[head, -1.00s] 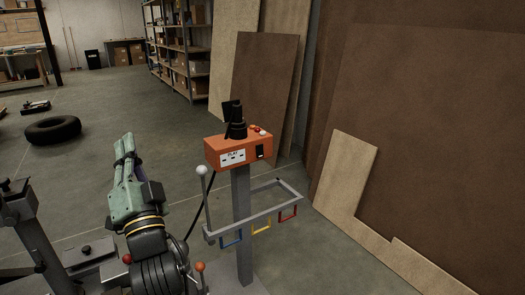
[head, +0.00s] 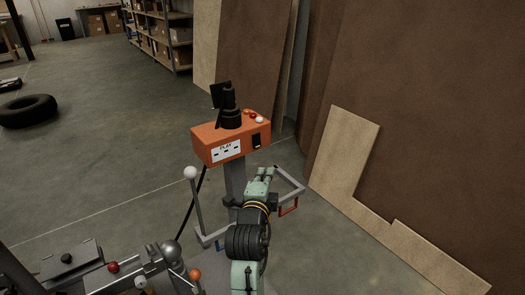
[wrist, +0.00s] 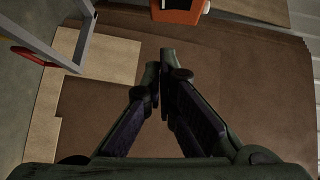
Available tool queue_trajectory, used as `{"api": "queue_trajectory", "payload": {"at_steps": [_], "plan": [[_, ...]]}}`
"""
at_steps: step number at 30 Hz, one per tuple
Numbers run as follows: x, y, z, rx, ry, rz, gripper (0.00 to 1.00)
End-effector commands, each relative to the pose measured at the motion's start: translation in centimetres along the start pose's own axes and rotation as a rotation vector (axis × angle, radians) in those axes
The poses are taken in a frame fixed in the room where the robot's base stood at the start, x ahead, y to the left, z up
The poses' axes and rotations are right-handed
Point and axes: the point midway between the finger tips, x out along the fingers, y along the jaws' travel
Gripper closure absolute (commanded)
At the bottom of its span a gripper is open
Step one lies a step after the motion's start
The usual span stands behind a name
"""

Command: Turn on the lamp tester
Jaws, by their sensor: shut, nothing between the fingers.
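The lamp tester (head: 205,148) is an orange box on a grey post. Its front has a white label plate (head: 227,152) with sockets and a dark rocker switch (head: 256,141) at the right. A black lamp holder (head: 230,108) and small red and white buttons (head: 256,117) are on top. My gripper (head: 263,171) is shut and empty, just below and in front of the box's right part, apart from it in the wrist view. There the box (wrist: 178,14) shows at the top edge, beyond the closed fingertips (wrist: 161,60). The switch's setting cannot be told.
A grey frame (head: 291,184) with a red hook (head: 288,206) surrounds the post under the box. A white-knobbed lever (head: 191,174) stands to the left. Brown boards (head: 430,130) lean at the right. Open floor (head: 110,150) lies to the left.

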Motion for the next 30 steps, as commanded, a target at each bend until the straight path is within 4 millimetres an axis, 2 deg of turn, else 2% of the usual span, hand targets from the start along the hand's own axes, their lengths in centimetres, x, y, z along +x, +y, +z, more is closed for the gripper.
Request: {"api": "queue_trajectory", "payload": {"at_steps": [8,11,22,30], "plan": [[0.8,-0.2,0.1,-0.001,-0.001,-0.002,1.0],[2.2,-0.3,0.0,-0.001,-0.001,-0.001,1.0],[10.0,-0.5,0.0,-0.001,-0.001,-0.001,1.0],[12.4,-0.3,2.6,-0.001,-0.003,-0.001,1.0]]}}
